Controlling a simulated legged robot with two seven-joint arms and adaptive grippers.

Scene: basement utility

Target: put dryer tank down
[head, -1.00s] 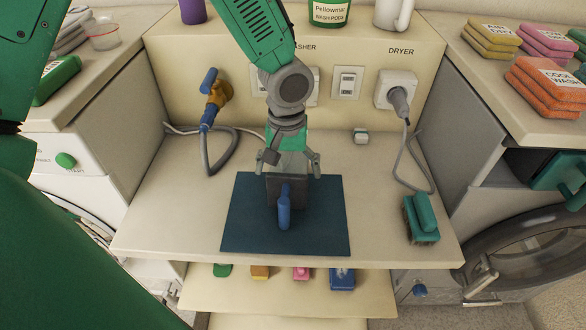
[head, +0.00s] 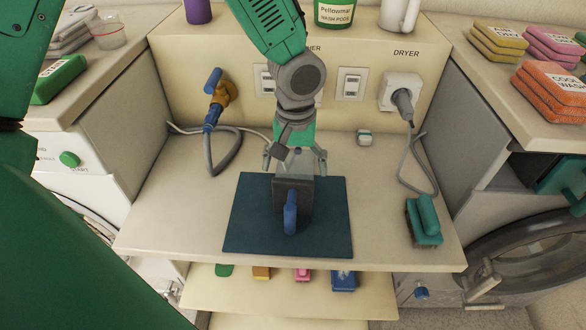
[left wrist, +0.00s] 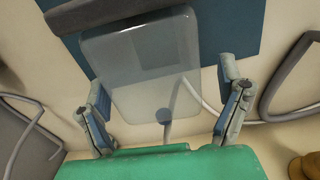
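The dryer tank is a see-through box with a dark grey front plate (head: 305,204) and an upright blue handle (head: 290,212). It rests on the dark blue mat (head: 245,235) in the middle of the counter. My left gripper (head: 296,160) is just behind the tank, at its far end. In the left wrist view, the clear tank body (left wrist: 145,80) lies between the two spread fingers (left wrist: 165,105). Gaps show between the fingers and its sides, so the gripper is open. My right gripper is not in view.
A teal brush (head: 424,220) lies right of the mat. A grey cable hangs from the dryer socket (head: 402,90), another from the yellow-and-blue valve (head: 214,100) at left. A lower shelf (head: 300,298) holds small coloured items. Bare counter (head: 180,210) lies left of the mat.

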